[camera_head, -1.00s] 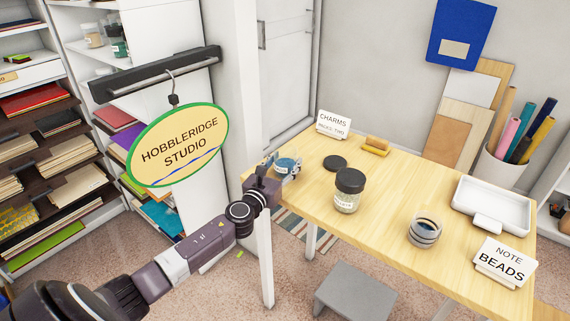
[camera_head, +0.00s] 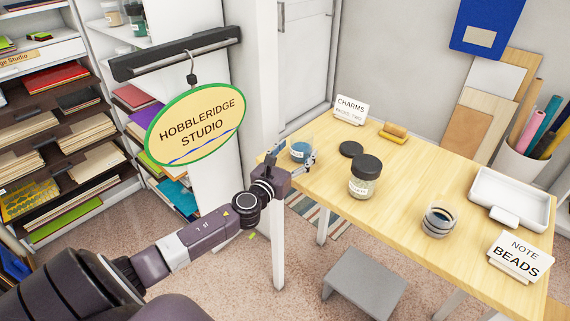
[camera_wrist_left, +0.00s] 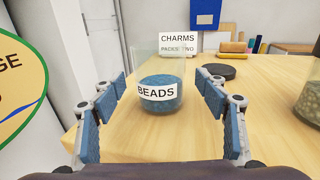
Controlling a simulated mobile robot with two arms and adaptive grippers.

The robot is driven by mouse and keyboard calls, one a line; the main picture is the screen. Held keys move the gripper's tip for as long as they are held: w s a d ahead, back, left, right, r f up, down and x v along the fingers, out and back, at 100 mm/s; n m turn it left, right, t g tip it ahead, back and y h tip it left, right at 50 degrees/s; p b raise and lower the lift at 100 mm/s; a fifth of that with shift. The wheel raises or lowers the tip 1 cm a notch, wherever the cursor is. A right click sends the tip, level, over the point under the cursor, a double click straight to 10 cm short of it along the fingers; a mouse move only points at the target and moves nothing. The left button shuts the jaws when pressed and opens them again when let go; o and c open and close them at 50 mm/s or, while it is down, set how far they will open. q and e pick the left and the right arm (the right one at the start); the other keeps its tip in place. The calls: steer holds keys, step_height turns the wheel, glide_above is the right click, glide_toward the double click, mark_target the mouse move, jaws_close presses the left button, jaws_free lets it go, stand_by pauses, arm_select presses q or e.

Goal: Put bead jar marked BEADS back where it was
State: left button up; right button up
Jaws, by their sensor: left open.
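The bead jar (camera_head: 300,151) is clear glass, with blue beads inside and a white BEADS label. It stands upright near the left end of the wooden table (camera_head: 400,195), with no lid on. In the left wrist view the jar (camera_wrist_left: 163,92) is straight ahead, centred between my fingers and a little beyond their tips. My left gripper (camera_head: 290,160) is open and empty, with its fingers spread on either side in front of the jar. A dark round lid (camera_head: 351,149) lies flat to the right of the jar. My right gripper is not in view.
A CHARMS card (camera_head: 350,109) stands behind. The hanging studio sign (camera_head: 195,125) is left of my arm. A grey stool (camera_head: 365,280) stands below.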

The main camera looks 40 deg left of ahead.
arm_select(q)
steer(key=s+d, duration=0.1)
steer(key=s, duration=0.7)
steer(key=shift+s+d+b, duration=0.15)
steer(key=shift+s+b, duration=0.1)
steer(key=shift+b, duration=0.1)
